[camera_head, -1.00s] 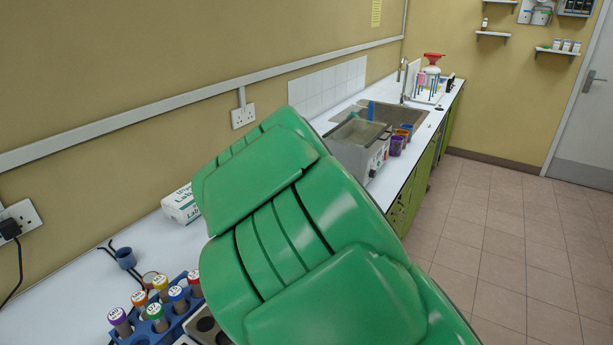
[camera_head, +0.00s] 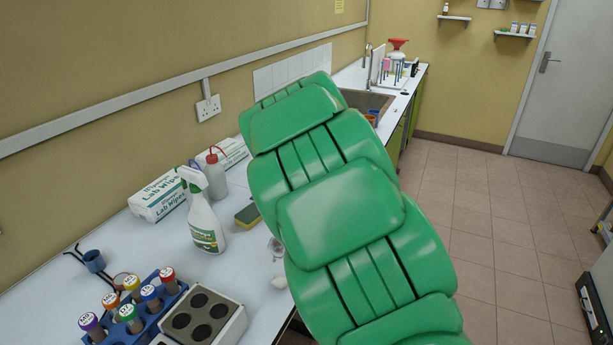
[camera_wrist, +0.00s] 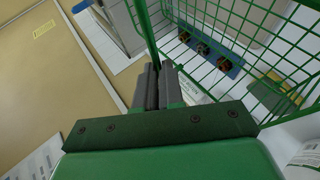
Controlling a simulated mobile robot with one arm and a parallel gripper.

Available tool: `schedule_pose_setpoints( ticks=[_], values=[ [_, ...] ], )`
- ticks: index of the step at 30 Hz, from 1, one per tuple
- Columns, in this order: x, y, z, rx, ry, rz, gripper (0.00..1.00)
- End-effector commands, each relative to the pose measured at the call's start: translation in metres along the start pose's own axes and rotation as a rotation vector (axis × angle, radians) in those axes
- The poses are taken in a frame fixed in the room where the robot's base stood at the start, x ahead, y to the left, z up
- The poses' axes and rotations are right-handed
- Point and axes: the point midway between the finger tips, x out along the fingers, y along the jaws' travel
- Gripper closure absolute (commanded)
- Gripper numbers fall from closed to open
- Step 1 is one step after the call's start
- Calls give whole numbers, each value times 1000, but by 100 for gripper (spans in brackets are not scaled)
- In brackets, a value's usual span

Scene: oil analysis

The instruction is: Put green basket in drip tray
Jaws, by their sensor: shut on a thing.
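My green arm fills the middle of the head view and hides my gripper there. In the wrist view my gripper (camera_wrist: 158,88) has its dark fingers closed around a green upright at the near corner of the green wire basket (camera_wrist: 228,28). The basket's mesh sides spread to the right of the fingers, and the counter shows through them. I cannot make out the drip tray in either view.
On the white counter stand a spray bottle (camera_head: 203,212), lab wipes boxes (camera_head: 165,192), a blue rack (camera_head: 150,325) of capped tubes and a block with dark wells (camera_head: 200,318). A sink (camera_head: 366,101) lies farther along.

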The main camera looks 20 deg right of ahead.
Motion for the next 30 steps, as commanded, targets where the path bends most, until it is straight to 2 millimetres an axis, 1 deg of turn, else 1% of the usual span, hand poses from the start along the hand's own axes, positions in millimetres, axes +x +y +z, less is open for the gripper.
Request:
schedule_pose_setpoints(
  ticks=[1, 3, 13, 20, 24, 30],
  values=[
    [8, 0, -1, 0, 1, -1, 100],
    [17, 1, -3, 0, 2, 0, 100],
    [59, 5, -9, 0, 5, 1, 100],
    [90, -8, -5, 0, 1, -1, 100],
    [107, -13, -7, -1, 4, 1, 100],
    [120, -17, -6, 0, 2, 1, 100]
  ],
)
